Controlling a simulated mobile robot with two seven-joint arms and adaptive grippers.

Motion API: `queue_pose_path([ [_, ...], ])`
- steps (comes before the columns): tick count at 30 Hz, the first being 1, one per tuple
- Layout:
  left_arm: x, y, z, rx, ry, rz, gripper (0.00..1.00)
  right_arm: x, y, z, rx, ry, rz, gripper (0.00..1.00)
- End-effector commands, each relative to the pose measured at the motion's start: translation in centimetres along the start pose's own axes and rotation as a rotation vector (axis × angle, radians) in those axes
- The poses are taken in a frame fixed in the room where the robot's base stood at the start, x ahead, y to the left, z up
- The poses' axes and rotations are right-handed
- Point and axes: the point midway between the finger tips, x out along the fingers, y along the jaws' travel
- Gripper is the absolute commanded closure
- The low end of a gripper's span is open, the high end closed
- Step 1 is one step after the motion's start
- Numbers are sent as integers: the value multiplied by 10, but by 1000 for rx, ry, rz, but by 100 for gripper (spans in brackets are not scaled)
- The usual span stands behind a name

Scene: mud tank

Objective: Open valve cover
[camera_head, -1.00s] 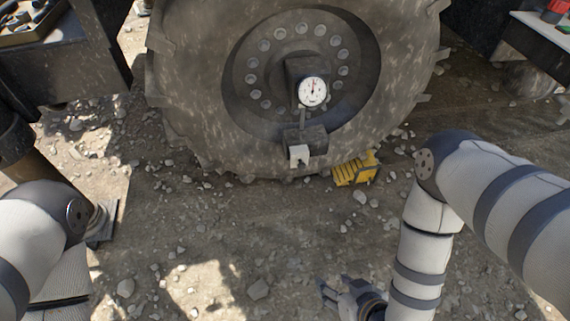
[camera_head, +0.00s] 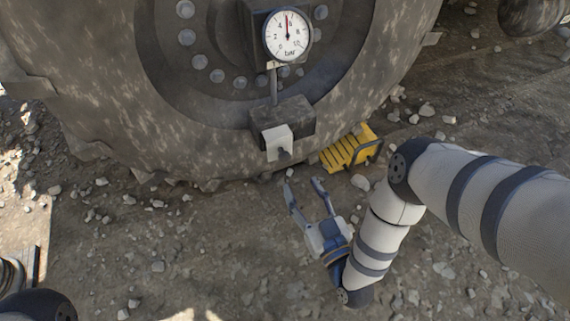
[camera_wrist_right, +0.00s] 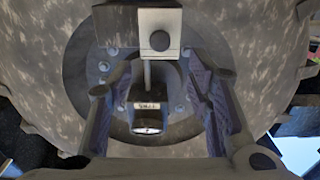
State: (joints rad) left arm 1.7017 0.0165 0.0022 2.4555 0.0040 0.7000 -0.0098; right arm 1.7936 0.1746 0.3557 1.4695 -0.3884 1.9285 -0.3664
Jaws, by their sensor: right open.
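The valve cover appears to be the small white square plate with a dark knob (camera_head: 278,143) on the front of a dark box (camera_head: 294,113), low on the big muddy wheel. In the right wrist view the white plate (camera_wrist_right: 160,20) is at the top centre. My right gripper (camera_head: 303,185) is open and empty, just below and slightly right of the white plate, fingers pointing up toward it and apart from it. Its two fingers (camera_wrist_right: 160,68) also show in the right wrist view. My left gripper is out of view.
A round pressure gauge (camera_head: 288,36) sits above the box, joined by a thin rod. The large tire (camera_head: 110,90) fills the back. A yellow wheel chock (camera_head: 345,150) lies right of the box at the tire's foot. Stony ground (camera_head: 200,250) in front is open.

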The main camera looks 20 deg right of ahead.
Motion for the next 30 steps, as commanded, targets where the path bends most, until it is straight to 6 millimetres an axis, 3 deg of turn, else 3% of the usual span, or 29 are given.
queue_pose_path([
  [3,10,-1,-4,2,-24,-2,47,33,1,4,0,1,2,54],
  [9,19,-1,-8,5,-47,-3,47,74,0,3,-1,-1,1,54],
  [14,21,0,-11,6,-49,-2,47,88,0,2,-1,-2,0,54],
  [21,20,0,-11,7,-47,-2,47,90,0,0,-1,-2,0,54],
  [27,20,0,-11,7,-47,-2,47,90,0,0,0,-2,0,97],
  [30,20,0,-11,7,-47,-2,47,90,0,0,0,-2,0,100],
])
